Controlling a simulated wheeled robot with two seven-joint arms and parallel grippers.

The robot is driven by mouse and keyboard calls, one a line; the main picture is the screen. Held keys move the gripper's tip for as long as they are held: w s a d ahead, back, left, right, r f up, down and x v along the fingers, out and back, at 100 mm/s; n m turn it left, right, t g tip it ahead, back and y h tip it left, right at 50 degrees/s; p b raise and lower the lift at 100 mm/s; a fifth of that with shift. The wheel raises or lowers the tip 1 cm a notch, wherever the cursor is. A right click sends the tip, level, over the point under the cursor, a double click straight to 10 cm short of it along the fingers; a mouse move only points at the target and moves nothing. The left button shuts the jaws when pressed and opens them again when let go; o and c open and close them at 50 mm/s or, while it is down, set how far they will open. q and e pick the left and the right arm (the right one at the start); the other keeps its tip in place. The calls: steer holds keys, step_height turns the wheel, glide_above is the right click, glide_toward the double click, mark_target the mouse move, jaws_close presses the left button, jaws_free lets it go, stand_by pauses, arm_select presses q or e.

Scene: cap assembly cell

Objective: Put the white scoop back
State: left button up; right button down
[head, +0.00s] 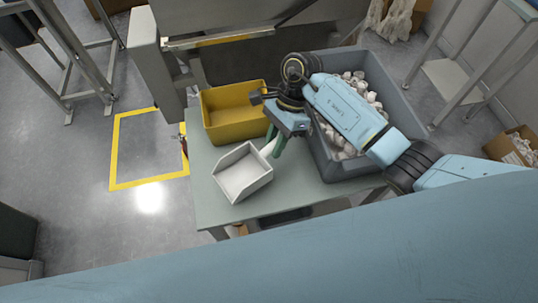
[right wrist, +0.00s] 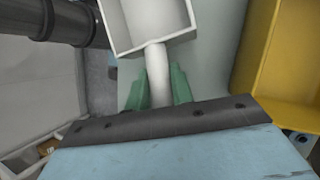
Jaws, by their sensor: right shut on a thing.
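The white scoop (head: 242,173) is at the front left of the table, its open side up and its handle pointing to the back right. My right gripper (head: 277,145) is shut on the handle. In the right wrist view, the green fingers (right wrist: 159,90) lie on either side of the white handle, and part of the scoop's tray (right wrist: 150,45) shows above them. I cannot tell whether the scoop touches the table (head: 208,205). My left gripper is not in view.
A yellow bin (head: 233,127) stands behind the scoop at the table's back left. A grey crate (head: 335,168) full of whitish caps (head: 345,145) stands on the right, under my right arm. The table's front strip is clear.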

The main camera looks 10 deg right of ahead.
steer(key=shift+f, duration=2.15)
steer(key=c, duration=1.2)
jaws_free()
steer(key=shift+f+b, duration=0.1)
steer(key=shift+b, duration=0.25)
steer(key=v, duration=1.2)
